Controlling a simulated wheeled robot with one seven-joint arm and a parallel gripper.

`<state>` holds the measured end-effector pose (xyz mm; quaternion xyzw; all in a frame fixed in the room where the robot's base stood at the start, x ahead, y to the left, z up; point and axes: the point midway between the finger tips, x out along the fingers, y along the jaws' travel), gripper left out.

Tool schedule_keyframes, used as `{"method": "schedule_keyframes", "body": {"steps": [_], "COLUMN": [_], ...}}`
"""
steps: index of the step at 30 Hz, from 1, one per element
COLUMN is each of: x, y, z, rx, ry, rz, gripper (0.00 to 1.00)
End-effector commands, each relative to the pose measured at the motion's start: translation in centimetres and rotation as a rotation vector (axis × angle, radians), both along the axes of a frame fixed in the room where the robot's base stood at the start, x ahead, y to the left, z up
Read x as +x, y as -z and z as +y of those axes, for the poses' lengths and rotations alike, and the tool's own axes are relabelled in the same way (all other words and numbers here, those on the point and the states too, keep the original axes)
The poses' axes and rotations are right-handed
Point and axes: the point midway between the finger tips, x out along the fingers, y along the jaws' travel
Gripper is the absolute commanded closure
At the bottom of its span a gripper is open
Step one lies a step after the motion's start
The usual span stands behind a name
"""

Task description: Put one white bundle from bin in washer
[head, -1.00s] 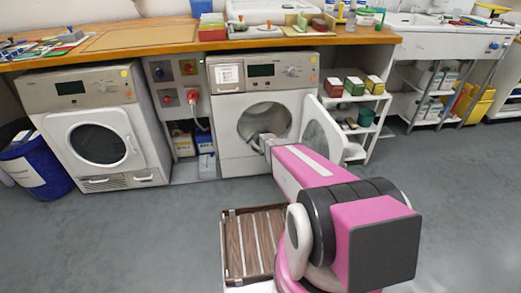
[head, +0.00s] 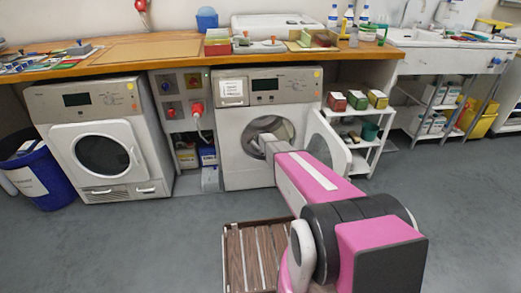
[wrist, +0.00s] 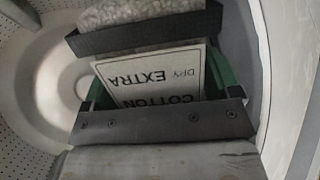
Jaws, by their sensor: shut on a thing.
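The washer (head: 232,135) is the front-loading machine in the middle of the head view. Its round door (head: 328,148) stands open to the right. My arm reaches into the drum opening, and the gripper itself is hidden there in the head view.
A second machine (head: 60,135) with its door shut stands to the left. A shelf with several small boxes (head: 357,100) is right of the open door. A slatted wooden platform (head: 250,255) is below my arm. The grey floor (head: 120,250) is otherwise clear.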

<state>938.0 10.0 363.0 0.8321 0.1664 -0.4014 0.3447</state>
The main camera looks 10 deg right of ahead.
Motion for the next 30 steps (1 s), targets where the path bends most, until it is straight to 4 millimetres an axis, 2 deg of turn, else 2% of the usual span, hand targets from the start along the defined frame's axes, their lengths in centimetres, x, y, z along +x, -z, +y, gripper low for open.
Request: {"method": "schedule_keyframes", "body": {"steps": [1, 21, 30], "x": [1.0, 9.5, 11.9], "y": [0.1, 0.1, 0.1], "z": [0.0, 0.0, 0.0], "rx": [0.000, 0.000, -0.001], "ry": [0.000, 0.000, 0.000], "rz": [-0.001, -0.001, 0.001], "gripper": [0.49, 0.49, 0.49]}}
